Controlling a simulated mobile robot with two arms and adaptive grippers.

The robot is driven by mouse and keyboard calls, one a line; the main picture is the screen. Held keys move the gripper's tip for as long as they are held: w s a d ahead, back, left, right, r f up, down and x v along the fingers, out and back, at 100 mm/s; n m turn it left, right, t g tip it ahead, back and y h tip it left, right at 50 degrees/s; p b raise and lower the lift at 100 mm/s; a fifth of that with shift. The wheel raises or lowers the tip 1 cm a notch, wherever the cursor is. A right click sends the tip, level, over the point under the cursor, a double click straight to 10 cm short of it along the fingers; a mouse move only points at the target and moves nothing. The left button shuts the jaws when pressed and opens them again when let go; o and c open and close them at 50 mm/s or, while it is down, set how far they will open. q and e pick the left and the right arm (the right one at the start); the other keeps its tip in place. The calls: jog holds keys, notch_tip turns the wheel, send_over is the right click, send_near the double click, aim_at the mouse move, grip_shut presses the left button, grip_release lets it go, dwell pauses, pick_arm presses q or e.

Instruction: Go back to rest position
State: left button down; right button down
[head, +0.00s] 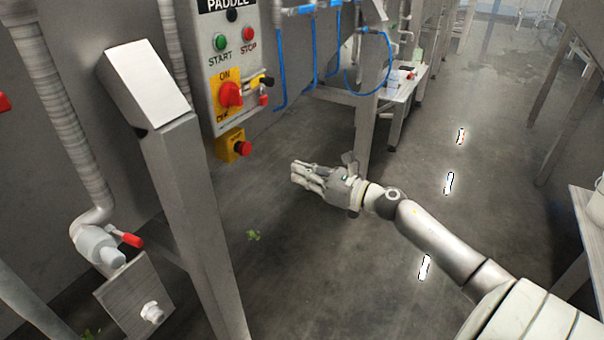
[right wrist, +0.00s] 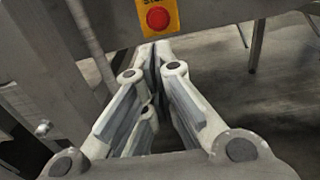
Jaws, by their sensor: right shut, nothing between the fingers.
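My right arm comes in from the lower right of the head view. Its gripper (head: 300,174) is held out over the floor, in front of the control panel, with its fingers together and empty. In the right wrist view the gripper (right wrist: 155,48) is also shut, its fingertips meeting just below a yellow plate with a red stop button (right wrist: 158,18). My left gripper does not show in either view.
The control panel (head: 215,60) has start and stop buttons and a red rotary switch (head: 230,94). A grey metal post (head: 190,190) stands left of my right gripper. A pipe valve with a red handle (head: 128,239) is at lower left. Open floor (head: 420,190) runs to the back right.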

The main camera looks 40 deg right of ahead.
dwell(0.3)
